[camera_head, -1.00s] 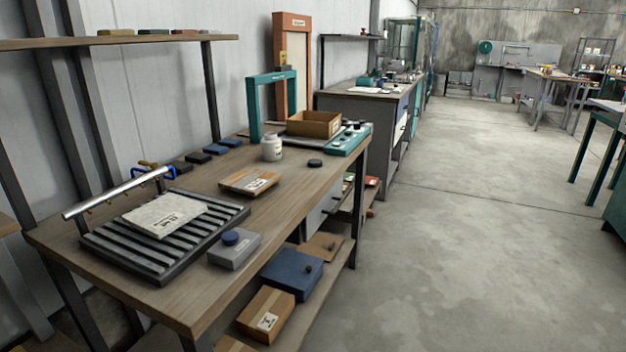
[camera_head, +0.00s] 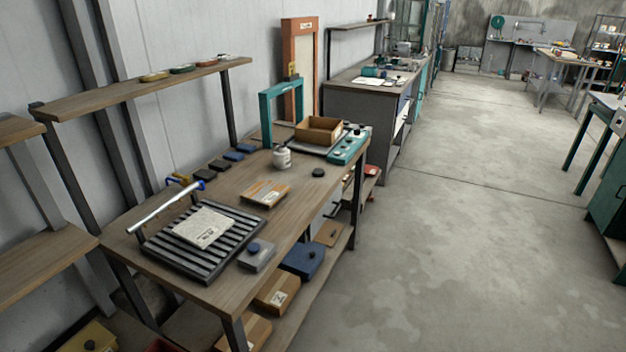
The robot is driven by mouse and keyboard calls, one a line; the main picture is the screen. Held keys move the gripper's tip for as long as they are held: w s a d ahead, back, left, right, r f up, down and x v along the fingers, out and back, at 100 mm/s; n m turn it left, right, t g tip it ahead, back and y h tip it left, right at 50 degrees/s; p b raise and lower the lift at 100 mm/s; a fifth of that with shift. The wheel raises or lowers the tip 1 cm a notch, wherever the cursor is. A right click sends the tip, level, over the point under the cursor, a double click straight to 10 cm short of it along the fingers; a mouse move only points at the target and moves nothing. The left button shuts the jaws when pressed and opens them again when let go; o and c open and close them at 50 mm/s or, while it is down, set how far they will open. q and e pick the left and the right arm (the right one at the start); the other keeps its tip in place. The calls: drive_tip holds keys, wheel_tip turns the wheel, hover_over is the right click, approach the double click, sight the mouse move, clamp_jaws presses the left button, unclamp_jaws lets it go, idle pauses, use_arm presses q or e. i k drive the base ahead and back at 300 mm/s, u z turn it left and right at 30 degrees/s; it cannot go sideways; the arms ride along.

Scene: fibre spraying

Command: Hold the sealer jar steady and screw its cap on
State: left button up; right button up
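The sealer jar (camera_head: 282,158) is a small pale jar with a label, standing upright on the wooden workbench (camera_head: 226,188), near its back edge. Its top looks lighter and narrower, but it is too small to make out the opening. A dark round disc (camera_head: 318,173), possibly the cap, lies flat on the bench to the right of the jar, apart from it. Neither of my grippers shows in the head view.
A cardboard-coloured box (camera_head: 319,130) and a teal panel with knobs (camera_head: 348,146) sit beyond the jar. Open concrete floor (camera_head: 450,240) stretches to the right.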

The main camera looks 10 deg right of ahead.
sight(280, 155)
drive_tip(key=z, duration=1.15)
drive_tip(key=i, duration=3.85)
drive_tip(key=u, duration=3.6)
